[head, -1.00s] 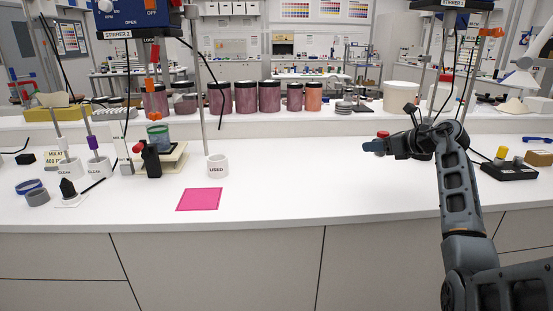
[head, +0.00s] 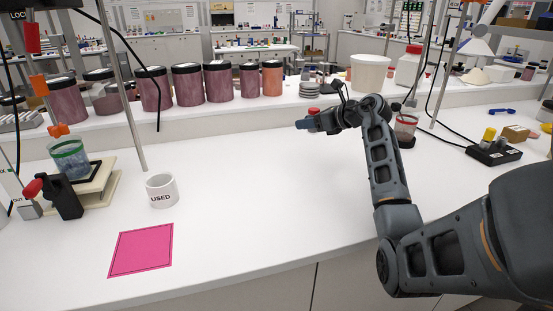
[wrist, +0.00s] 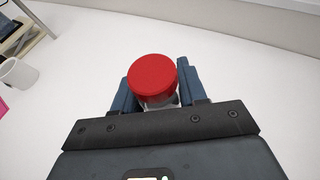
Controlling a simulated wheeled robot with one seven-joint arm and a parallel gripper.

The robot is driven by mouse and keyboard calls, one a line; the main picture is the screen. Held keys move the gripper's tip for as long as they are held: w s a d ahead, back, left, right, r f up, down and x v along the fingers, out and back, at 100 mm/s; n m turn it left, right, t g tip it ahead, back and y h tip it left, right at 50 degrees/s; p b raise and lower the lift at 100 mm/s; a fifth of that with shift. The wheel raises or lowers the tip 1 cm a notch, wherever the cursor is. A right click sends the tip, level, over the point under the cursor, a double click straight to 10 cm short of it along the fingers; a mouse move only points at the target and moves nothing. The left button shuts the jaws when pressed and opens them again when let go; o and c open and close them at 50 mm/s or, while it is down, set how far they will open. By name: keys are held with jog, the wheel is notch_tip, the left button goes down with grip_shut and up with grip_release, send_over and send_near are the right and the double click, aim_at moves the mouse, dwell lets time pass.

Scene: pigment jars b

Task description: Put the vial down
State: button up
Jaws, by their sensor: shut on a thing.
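The vial has a red cap and a clear body. In the wrist view the vial (wrist: 152,80) stands between the two blue fingers of my gripper (wrist: 155,92), which is shut on it. In the head view its red cap (head: 313,111) shows just above my gripper (head: 306,124), over the white bench. The vial's lower part is hidden, and I cannot tell whether it touches the bench. A pink square mat (head: 141,250) lies empty on the bench at the front left.
A white cup marked USED (head: 161,190) stands behind the mat. A stirrer stand with a beaker (head: 70,158) is at the left. Several pigment jars (head: 188,83) line the back ledge. A black power strip (head: 493,151) is at the right. The middle of the bench is clear.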

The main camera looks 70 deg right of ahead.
jog(key=p, duration=0.1)
send_over(291, 167)
notch_tip(291, 167, down, 5)
jog(key=shift+d+r, duration=0.1)
jog(key=shift+r, duration=0.05)
jog(key=shift+f, duration=2.05)
jog(key=shift+f, duration=0.15)
jog(key=o, duration=1.1)
jog(key=shift+c, duration=0.2)
jog(key=shift+r+p, duration=0.25)
jog(key=shift+p, duration=0.05)
jog(key=b+v, duration=0.1)
jog(key=v, duration=1.1)
jog(key=shift+f, duration=0.15)
